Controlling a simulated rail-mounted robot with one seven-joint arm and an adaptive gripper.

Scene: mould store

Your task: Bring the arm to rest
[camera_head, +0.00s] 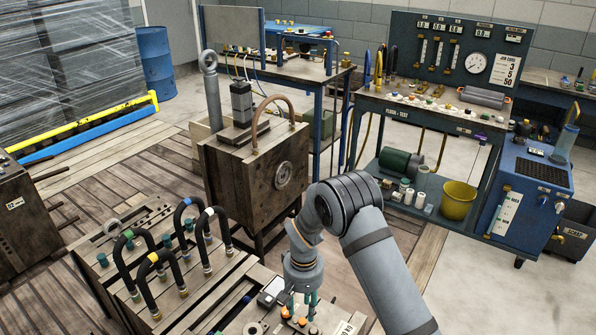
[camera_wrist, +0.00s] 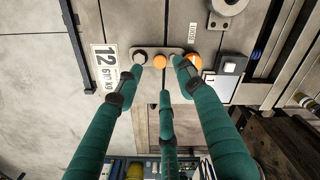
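I cannot tell whether the fingertips touch the plate.
Black hose loops (camera_head: 165,262) rise from the block left of my gripper. A tall mould (camera_head: 255,175) with an eyebolt stands behind. A gauge bench (camera_head: 430,108) and blue cabinet (camera_head: 525,190) stand at right. A switch box (camera_wrist: 232,67) sits near the right finger.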

